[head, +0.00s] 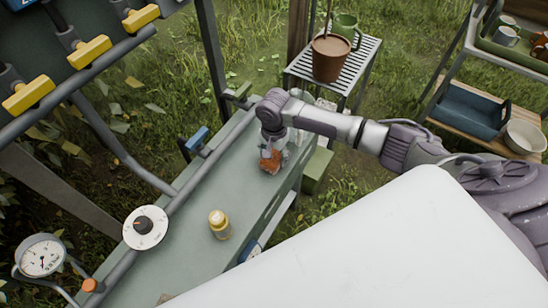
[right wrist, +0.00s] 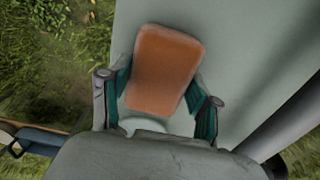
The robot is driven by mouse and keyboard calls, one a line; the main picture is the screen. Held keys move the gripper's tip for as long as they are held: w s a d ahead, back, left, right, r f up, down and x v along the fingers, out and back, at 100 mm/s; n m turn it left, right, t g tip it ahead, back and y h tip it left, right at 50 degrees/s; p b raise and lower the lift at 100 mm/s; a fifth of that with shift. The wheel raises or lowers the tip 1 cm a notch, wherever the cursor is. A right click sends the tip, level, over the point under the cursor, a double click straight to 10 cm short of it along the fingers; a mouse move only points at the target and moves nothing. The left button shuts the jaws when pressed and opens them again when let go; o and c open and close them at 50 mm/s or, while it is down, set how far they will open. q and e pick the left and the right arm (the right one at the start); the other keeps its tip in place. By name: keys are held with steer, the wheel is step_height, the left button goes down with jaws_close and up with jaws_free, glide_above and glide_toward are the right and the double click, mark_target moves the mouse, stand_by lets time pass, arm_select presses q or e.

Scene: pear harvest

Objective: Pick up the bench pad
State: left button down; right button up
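The bench pad (head: 270,161) is a small orange-brown block with rounded corners at the far end of the grey-green bench (head: 188,262). It also shows in the right wrist view (right wrist: 163,68), its broad face towards the camera. My right gripper (head: 271,152) is directly over the pad, pointing down. In the right wrist view its two teal-lined fingers (right wrist: 160,92) stand on either side of the pad, very close to its edges. I cannot tell whether they press on it or whether the pad is clear of the bench. My left gripper is not in view.
A yellow-capped jar (head: 219,225) stands on the bench. A pipe rail with a white dial (head: 145,228) and yellow handles (head: 90,52) runs along the left. Behind are a rack with a brown pot (head: 330,60) and shelves with a blue crate (head: 468,112).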

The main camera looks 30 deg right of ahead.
mark_target(274, 155)
steer(key=shift+c, duration=1)
step_height(274, 155, up, 10)
